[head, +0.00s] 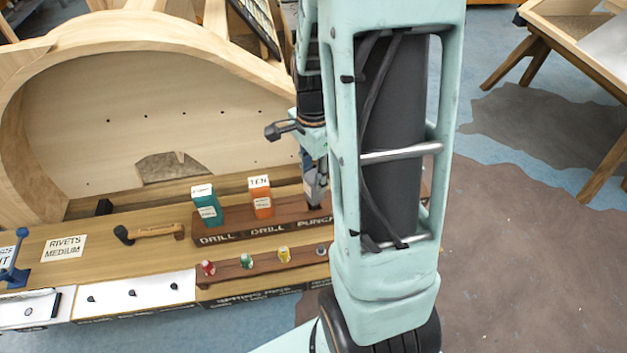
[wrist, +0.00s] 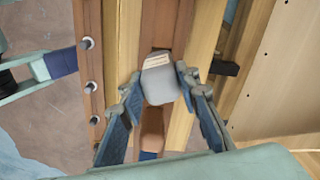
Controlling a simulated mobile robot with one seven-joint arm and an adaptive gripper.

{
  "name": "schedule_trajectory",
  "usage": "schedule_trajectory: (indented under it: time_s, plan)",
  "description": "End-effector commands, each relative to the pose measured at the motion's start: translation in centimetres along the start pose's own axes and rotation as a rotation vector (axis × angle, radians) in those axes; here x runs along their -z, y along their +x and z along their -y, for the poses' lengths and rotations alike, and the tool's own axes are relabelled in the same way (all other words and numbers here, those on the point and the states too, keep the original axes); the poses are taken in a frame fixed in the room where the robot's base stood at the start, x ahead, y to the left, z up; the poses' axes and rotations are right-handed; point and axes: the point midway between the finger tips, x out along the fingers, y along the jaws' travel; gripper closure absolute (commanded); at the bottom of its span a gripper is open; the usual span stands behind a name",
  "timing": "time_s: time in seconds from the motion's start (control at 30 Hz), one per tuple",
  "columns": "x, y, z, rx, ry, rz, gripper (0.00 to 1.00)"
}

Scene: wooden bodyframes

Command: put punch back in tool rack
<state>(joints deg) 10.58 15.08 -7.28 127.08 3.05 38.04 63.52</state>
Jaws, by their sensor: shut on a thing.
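The punch is a grey block-like tool (head: 311,186) with a pale label on top, and it also shows in the wrist view (wrist: 160,84). My gripper (wrist: 159,80) is shut on it, one blue-grey finger on each side. In the head view the punch is upright above the right end of the brown tool rack (head: 240,232), by the word PUNCH. My arm hides part of this spot, and I cannot tell whether the punch touches the rack. A teal drill (head: 207,208) and an orange drill (head: 262,198) stand in the rack to its left.
A lower strip (head: 225,273) with several coloured knobs runs in front of the rack. A hammer-like tool (head: 150,233) and a RIVETS MEDIUM label (head: 63,247) lie left on the bench. A wooden arched panel (head: 150,120) stands behind. A wooden table (head: 590,60) stands far right.

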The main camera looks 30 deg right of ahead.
Motion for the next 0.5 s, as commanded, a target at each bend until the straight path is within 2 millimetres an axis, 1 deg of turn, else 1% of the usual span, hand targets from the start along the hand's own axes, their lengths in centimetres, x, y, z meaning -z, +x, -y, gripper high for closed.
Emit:
schedule_trajectory:
  time_s: [0.03, 0.1, 0.37, 0.5]
  plan:
    - [0.0, 0.8, 0.0, -0.001, 0.001, 0.0, 1.0]
    - [0.1, 1.4, 0.0, -0.001, 0.001, 0.0, 1.0]
    - [0.1, 1.4, 0.1, 0.003, 0.0, -0.001, 1.0]
    - [0.0, 1.9, 0.1, 0.002, 0.0, -0.001, 1.0]
